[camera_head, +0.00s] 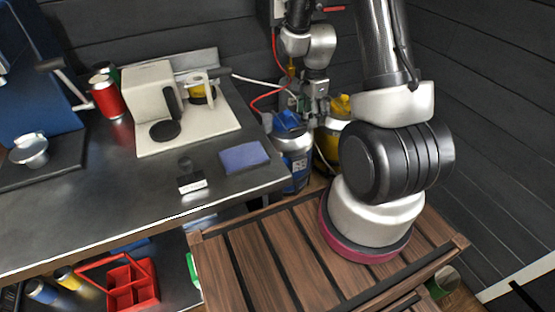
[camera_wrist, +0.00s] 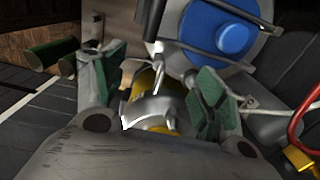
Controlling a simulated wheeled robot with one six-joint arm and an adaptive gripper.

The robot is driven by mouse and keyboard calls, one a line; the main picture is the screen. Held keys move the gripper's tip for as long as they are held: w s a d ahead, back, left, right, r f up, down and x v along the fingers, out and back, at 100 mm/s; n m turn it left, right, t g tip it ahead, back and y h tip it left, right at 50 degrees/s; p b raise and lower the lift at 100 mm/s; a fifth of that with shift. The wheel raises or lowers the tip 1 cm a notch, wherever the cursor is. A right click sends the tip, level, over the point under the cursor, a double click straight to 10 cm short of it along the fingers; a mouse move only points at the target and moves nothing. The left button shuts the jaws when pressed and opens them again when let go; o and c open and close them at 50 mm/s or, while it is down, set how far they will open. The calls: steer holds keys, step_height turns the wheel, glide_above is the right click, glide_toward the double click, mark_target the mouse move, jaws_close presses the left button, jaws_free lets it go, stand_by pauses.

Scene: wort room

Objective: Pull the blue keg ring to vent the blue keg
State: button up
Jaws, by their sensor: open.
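The blue keg (camera_head: 294,160) stands on the floor side beyond the counter's right end, with a blue top. In the wrist view its round blue top (camera_wrist: 232,38) is at the upper right, with grey metal bars across it. I cannot clearly make out its ring. My gripper (camera_head: 318,112) hangs beside the blue keg's top, on its right in the head view. In the wrist view the green-padded fingers of my gripper (camera_wrist: 160,88) are spread apart. A yellow keg (camera_head: 329,144) stands close behind; yellow and silver parts (camera_wrist: 152,108) show between the fingers.
Red (camera_head: 266,98) and pale hoses run near the kegs. The dark counter (camera_head: 110,190) carries a white machine (camera_head: 150,85), a blue pad (camera_head: 244,156) and cans. A slatted wooden surface (camera_head: 270,255) lies in front. Dark walls close in at the back and right.

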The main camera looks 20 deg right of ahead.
steer(key=shift+r, duration=3)
steer(key=shift+s+n, duration=0.2)
steer(key=shift+n, duration=0.6)
steer(key=s+a+r+n+t, duration=0.2)
steer(key=s+r+n, duration=0.6)
steer(key=s+r, duration=0.2)
steer(key=s+a+r+n+t, duration=0.2)
steer(key=s+r+n, duration=0.6)
steer(key=r, duration=0.6)
steer(key=s+a, duration=0.1)
steer(key=s, duration=0.1)
steer(key=shift+s, duration=0.3)
